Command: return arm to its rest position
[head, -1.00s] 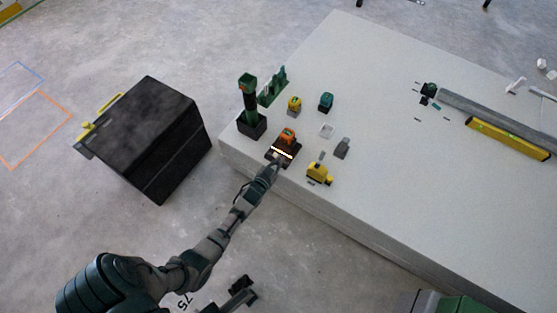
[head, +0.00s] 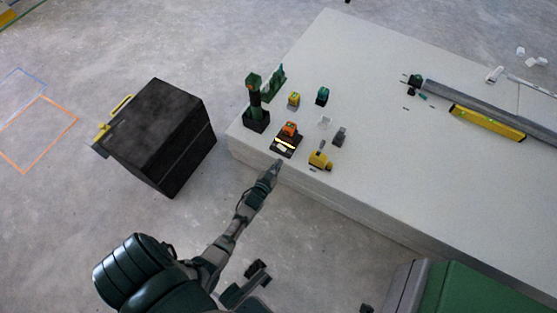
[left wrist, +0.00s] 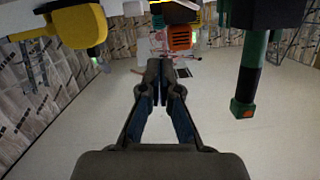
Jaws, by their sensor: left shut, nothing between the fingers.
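My left arm reaches up from the bottom of the head view. Its gripper (head: 274,168) is just off the near edge of the white table (head: 420,190), close to a dark charger-like base (head: 285,146) with an orange item on it. The gripper is apart from that base. In the left wrist view my left gripper (left wrist: 160,76) has its fingers together with nothing between them. The orange item (left wrist: 180,37) shows beyond the fingertips there. My right gripper does not show in either view.
A dark box (head: 165,135) stands on the floor left of the table. Green and black tools (head: 256,115) and a yellow tool (head: 320,160) sit near the table edge. A yellow level (head: 488,122) lies farther right. A green object (head: 475,295) is at bottom right.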

